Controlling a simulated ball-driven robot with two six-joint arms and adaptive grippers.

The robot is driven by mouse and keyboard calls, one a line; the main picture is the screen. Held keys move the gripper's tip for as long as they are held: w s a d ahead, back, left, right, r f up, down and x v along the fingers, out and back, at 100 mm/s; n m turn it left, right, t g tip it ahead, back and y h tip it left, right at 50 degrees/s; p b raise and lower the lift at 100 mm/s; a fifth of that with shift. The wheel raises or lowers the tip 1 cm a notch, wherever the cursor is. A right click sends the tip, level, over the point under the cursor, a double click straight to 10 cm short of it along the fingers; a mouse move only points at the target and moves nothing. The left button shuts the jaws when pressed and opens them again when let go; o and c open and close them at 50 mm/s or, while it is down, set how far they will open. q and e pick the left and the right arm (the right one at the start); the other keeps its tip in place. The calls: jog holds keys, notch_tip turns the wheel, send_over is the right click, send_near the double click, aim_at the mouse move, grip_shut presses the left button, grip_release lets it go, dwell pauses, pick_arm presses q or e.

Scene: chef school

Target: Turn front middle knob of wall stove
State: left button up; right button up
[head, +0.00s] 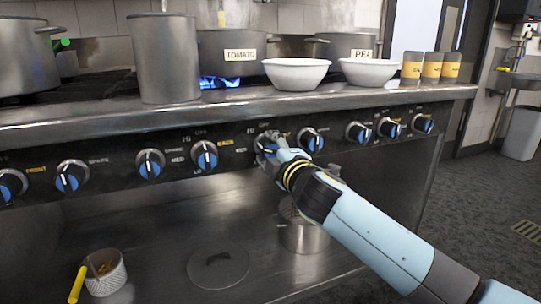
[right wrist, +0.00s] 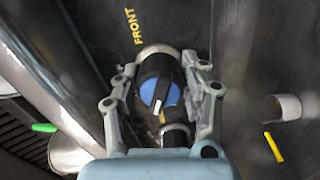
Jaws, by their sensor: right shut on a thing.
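The wall stove's front panel (head: 110,175) carries a row of black knobs with blue faces. My right gripper (head: 274,146) reaches in from the right and is at a knob (head: 265,147) near the middle of the row, partly covering it. In the right wrist view the two fingers of my right gripper (right wrist: 160,82) stand on either side of a knob (right wrist: 158,90) and are shut on it. A yellow "FRONT" label is printed beside this knob, and its white pointer line shows on the blue face. My left gripper is not in view.
On the stovetop stand a tall metal pot (head: 166,60), a pot labelled "TOMATO" (head: 225,58), two white bowls (head: 296,74) and several jars (head: 432,66). A blue flame burns behind. Neighbouring knobs (head: 205,155) (head: 311,140) sit close by. A shelf below holds a small container (head: 105,275).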

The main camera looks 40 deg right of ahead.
jog(key=m, duration=0.1)
jog(key=m+b, duration=0.1)
jog(key=m, duration=0.1)
jog(key=shift+f, duration=0.25)
jog(key=m+b, duration=0.1)
jog(key=m, duration=0.1)
jog(key=shift+m, duration=0.3)
jog(key=m+b, duration=0.2)
jog(key=m, duration=0.3)
jog(key=shift+f, duration=0.1)
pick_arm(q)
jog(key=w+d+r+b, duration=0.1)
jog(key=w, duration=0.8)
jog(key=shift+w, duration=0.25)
pick_arm(e)
jog(key=shift+m, duration=1.4)
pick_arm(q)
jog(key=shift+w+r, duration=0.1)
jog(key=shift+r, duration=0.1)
pick_arm(e)
jog(key=o, duration=1.2)
jog(key=shift+s+a, duration=0.1)
